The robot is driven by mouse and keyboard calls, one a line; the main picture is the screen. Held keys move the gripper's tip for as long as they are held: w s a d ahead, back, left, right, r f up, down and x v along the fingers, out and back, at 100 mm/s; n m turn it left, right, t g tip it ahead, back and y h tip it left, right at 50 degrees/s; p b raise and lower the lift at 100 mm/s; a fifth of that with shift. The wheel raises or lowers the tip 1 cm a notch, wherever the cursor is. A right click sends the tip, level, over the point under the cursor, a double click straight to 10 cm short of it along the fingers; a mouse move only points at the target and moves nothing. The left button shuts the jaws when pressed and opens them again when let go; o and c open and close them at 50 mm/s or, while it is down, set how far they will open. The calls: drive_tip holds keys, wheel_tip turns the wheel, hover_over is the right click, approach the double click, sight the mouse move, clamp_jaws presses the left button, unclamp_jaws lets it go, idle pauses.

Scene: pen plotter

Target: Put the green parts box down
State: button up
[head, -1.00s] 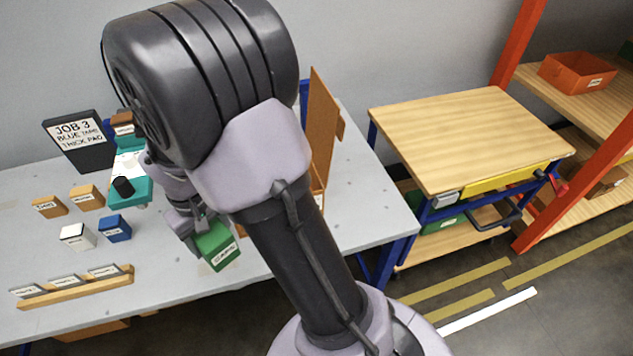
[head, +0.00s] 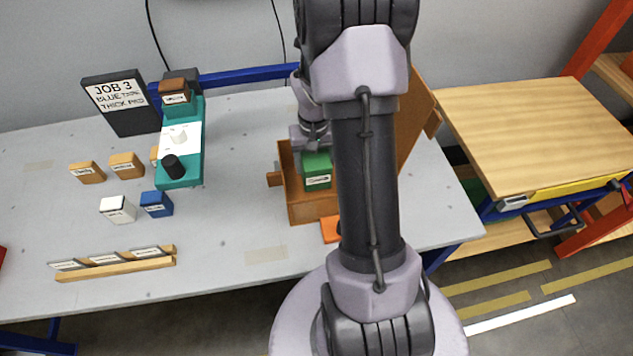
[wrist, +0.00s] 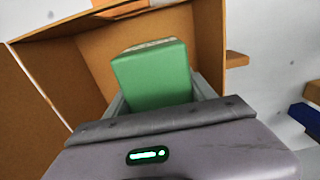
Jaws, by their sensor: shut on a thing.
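The green parts box (head: 317,171) is a small labelled block, held at my gripper (head: 313,150). My gripper is shut on it. In the head view the green box shows over the inside of an open brown box (head: 313,208) on the grey table. In the wrist view the green box (wrist: 152,76) sits between the fingers, with brown walls (wrist: 82,55) around it. I cannot tell whether its underside touches the brown box's floor. My arm hides part of the brown box's right side.
The pen plotter (head: 180,140), teal with white paper, stands left. Orange blocks (head: 126,165), a white block (head: 118,209), a blue block (head: 156,204) and a wooden label rack (head: 115,266) lie nearby. An orange piece (head: 331,229) lies before the brown box. A wooden-topped cart (head: 540,130) stands right.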

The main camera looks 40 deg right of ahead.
drive_tip(key=f, duration=0.2)
drive_tip(key=f+b, duration=0.1)
drive_tip(key=f, duration=0.2)
drive_tip(key=f+b, duration=0.1)
drive_tip(key=f, duration=0.1)
drive_tip(key=shift+s+f, duration=0.3)
drive_tip(key=shift+r, duration=0.2)
drive_tip(key=shift+f, duration=0.1)
drive_tip(key=o, duration=1.7)
drive_tip(key=shift+f, duration=0.1)
drive_tip(key=shift+c, duration=0.2)
